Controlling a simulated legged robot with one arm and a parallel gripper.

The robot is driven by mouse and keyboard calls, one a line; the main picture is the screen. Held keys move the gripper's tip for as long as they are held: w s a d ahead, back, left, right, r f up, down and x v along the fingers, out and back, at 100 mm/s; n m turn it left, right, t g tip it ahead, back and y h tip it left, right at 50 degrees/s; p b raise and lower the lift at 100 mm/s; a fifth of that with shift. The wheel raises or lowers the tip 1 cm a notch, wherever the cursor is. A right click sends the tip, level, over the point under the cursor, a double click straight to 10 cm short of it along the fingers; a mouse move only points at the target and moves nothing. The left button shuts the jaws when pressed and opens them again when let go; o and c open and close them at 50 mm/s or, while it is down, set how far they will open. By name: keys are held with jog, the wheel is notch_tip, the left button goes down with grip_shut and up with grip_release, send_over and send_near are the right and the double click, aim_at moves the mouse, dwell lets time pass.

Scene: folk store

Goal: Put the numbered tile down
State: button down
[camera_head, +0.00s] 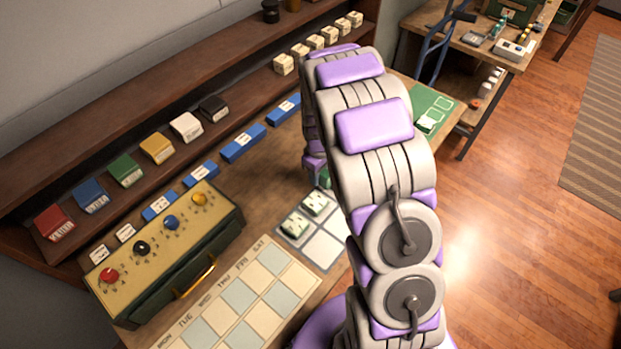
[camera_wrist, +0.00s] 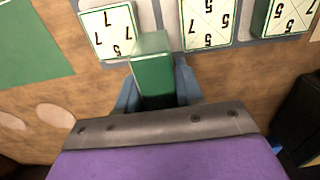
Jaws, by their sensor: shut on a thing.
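My gripper (camera_wrist: 156,88) is shut on a green tile (camera_wrist: 152,78), its blue fingers on either side of it. The held tile's number is not visible. In the wrist view it is in front of the gap between a white tile with 7s (camera_wrist: 110,32) and one with 5s (camera_wrist: 206,22). I cannot tell whether it touches the surface. Another numbered tile (camera_wrist: 281,18) is at the upper right. In the head view my arm hides most of the gripper; two tiles (camera_head: 295,225) (camera_head: 315,203) lie on a pale gridded mat (camera_head: 323,249).
A green mat (camera_head: 437,104) with a tile (camera_head: 426,123) lies beyond my arm; a green sheet also shows in the wrist view (camera_wrist: 30,45). A knobbed box (camera_head: 190,270) and a weekday board (camera_head: 235,297) are at the left. Shelves with coloured blocks (camera_head: 157,148) line the wall.

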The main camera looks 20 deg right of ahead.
jog(key=shift+w+a+f, duration=0.15)
jog(key=shift+w+a, duration=0.9)
notch_tip(320, 180, down, 3)
jog(key=shift+s+a+r+b, duration=0.1)
jog(key=shift+r+b, duration=0.05)
jog(key=shift+b, duration=0.4)
jog(key=shift+f, duration=0.45)
jog(key=shift+r, duration=0.1)
jog(key=c, duration=0.7)
grip_release()
